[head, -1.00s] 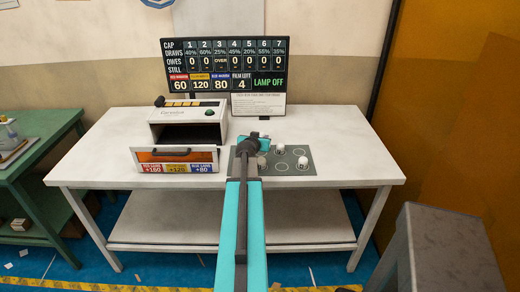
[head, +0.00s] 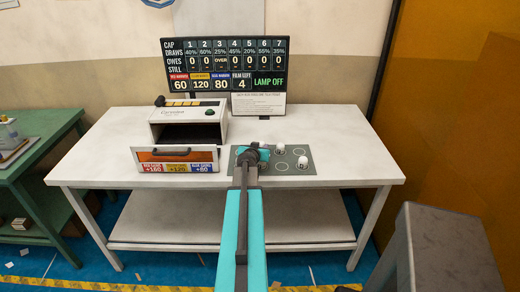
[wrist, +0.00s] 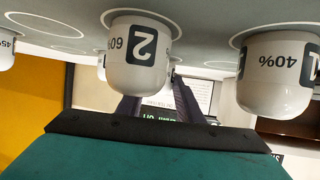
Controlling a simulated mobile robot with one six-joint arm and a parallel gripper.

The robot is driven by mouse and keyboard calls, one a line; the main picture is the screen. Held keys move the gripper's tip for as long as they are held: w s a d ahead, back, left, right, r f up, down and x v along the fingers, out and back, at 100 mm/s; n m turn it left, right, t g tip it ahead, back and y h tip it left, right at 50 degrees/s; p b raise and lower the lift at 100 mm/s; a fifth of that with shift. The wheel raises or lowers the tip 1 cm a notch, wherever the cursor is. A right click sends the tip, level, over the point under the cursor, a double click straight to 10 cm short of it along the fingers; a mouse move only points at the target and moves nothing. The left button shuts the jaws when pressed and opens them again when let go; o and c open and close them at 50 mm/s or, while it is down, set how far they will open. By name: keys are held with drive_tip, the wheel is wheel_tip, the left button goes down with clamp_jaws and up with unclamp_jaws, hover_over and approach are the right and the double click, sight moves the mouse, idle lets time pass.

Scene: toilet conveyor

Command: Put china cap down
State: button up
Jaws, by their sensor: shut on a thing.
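My gripper (head: 258,153) is low over the grey-green mat (head: 305,175) on the white table, and my arm hides part of the mat. White china caps stand on ringed spots, including one at the back (head: 279,149) and one at the right (head: 303,163). In the upside-down wrist view, the cap marked 2, 60% (wrist: 138,58) is in front and partly covers my dark fingers (wrist: 165,92). The cap marked 1, 40% (wrist: 275,75) is at the right. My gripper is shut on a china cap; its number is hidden.
A cream machine (head: 188,122) with an open drawer front (head: 175,160) stands left of the mat. A scoreboard (head: 225,65) and a notice (head: 258,104) stand behind. The table (head: 350,150) is clear at the right. A grey block (head: 445,250) stands at the front right.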

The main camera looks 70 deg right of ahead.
drive_tip(key=shift+f, duration=0.3)
drive_tip(key=shift+f, duration=0.15)
drive_tip(key=o, duration=1.1)
drive_tip(key=shift+r, duration=0.25)
drive_tip(key=shift+a, duration=0.3)
drive_tip(key=shift+b+v, duration=0.55)
drive_tip(key=shift+v, duration=0.85)
drive_tip(key=shift+b+v, duration=0.75)
drive_tip(key=shift+v, duration=2.2)
drive_tip(key=shift+s+r+p, duration=0.1)
drive_tip(key=shift+p, duration=0.4)
drive_tip(key=shift+a+p, duration=0.15)
drive_tip(key=shift+p, duration=0.45)
